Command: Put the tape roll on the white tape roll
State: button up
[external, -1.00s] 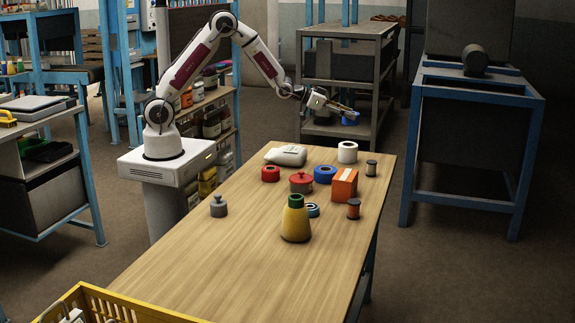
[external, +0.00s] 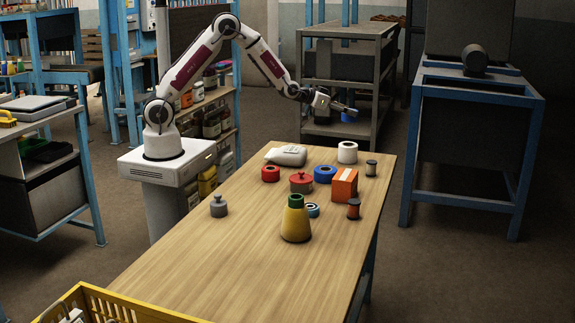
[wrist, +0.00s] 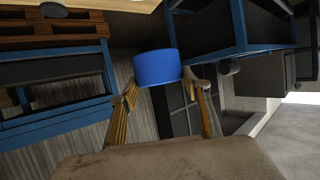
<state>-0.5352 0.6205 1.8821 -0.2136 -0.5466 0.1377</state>
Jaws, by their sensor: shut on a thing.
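My gripper (external: 345,108) is shut on a blue tape roll (external: 349,115), out past the far end of the table and raised well above its top. In the wrist view the blue roll (wrist: 157,68) sits between the fingertips, its side facing the camera. The white tape roll (external: 347,152) stands upright at the table's far end, with its dark hole on top and nothing on it. In the external view it is below the held roll, with a clear gap.
A red roll (external: 270,173), red pot (external: 301,183) and yellow flask (external: 295,222) stand nearer. The table's left front is mostly clear.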

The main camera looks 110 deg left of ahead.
send_over(345, 145)
jog(key=shift+a+f, duration=0.15)
jog(key=shift+f, duration=2.95)
jog(key=shift+s+f, duration=0.1)
jog(key=shift+f, duration=1.8)
jog(key=shift+f, duration=0.1)
jog(key=o, duration=1.1)
jog(key=shift+s+d+r, duration=0.3)
jog(key=shift+s+r, duration=0.1)
jog(key=v, duration=1)
jog(key=shift+s+d, duration=0.25)
jog(key=shift+d, duration=0.05)
